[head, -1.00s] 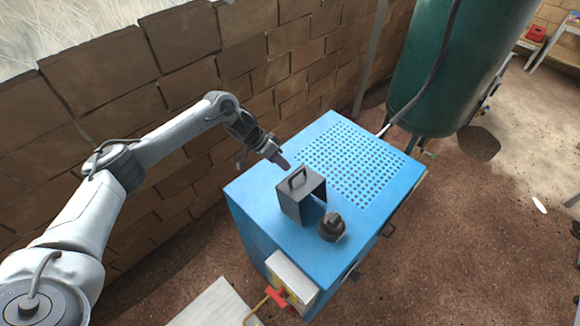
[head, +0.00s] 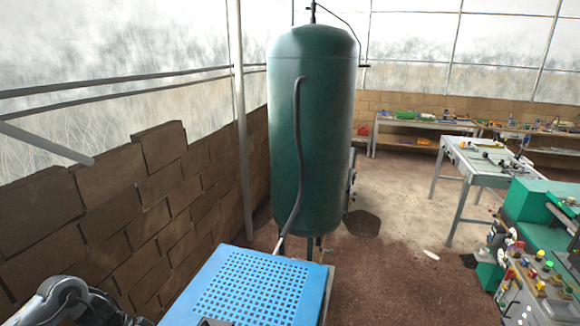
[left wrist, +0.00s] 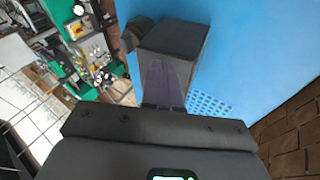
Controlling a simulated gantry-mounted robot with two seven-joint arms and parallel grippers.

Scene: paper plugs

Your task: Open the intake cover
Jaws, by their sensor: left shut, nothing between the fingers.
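A dark grey box-shaped cover (left wrist: 178,38) stands on the blue machine top (left wrist: 260,50) in the left wrist view. I take it to be the intake cover. My left gripper (left wrist: 163,66) is shut and empty, its fingers in front of the near grey face of the box. I cannot tell whether they touch it. A dark round knob-like part (left wrist: 138,32) is beside the box. In the head view only a dark edge of the box (head: 214,322) shows at the bottom. My left arm is partly in view at the bottom left; its gripper is out of that view. My right gripper is not in view.
The blue machine's perforated top (head: 250,285) is at the bottom of the head view. A green tank (head: 312,140) with a hose stands behind it. A brick wall (head: 120,210) runs along the left. A green machine (head: 535,210) and a workbench (head: 480,165) are at right.

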